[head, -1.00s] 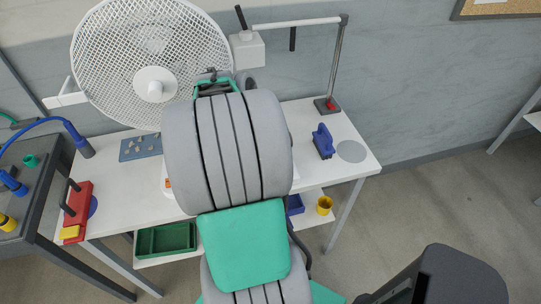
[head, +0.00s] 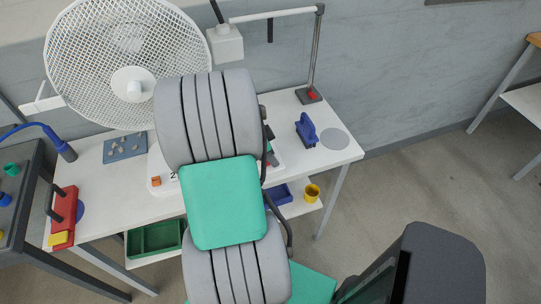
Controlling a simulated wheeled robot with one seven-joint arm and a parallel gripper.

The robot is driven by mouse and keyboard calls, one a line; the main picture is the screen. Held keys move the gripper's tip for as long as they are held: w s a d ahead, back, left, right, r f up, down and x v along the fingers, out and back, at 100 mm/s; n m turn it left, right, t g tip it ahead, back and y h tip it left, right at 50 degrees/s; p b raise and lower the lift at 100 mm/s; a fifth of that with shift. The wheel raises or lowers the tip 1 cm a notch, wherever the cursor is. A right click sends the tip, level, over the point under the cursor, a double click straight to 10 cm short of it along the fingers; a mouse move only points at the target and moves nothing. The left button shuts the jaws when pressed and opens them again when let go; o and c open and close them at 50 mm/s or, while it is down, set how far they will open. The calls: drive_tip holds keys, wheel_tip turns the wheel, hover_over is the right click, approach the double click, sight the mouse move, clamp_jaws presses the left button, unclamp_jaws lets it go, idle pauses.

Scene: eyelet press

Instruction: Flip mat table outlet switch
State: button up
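The white table (head: 315,160) stands against the grey wall, with a blue-grey mat (head: 118,155) bearing several small pieces at its left back. A white box (head: 225,42) with a dark lead or rod rising from it is at the wall behind the table. A second white fitting (head: 43,104) sits low on the wall, left of the fan. I cannot tell which of these, if any, is the outlet switch; no switch lever is clear. My gripper does not show; my arm's grey and green links cover the middle of the table.
A large white fan (head: 132,84) stands at the back left. A lamp post (head: 315,55), a blue hand tool (head: 306,130) and a grey disc (head: 334,139) are at the right. A red tool (head: 66,212) lies at the left corner.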

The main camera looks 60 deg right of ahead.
clamp_jaws()
drive_tip(key=shift+s+d+f+t+y+b, duration=0.25)
drive_tip(key=shift+s+d+t+y+b, duration=0.1)
drive_tip(key=shift+t+y+b, duration=0.85)
drive_tip(key=shift+t+y, duration=0.3)
drive_tip(key=shift+r, duration=0.1)
drive_tip(key=shift+o, duration=1.9)
unclamp_jaws()
drive_tip(key=shift+r, duration=0.15)
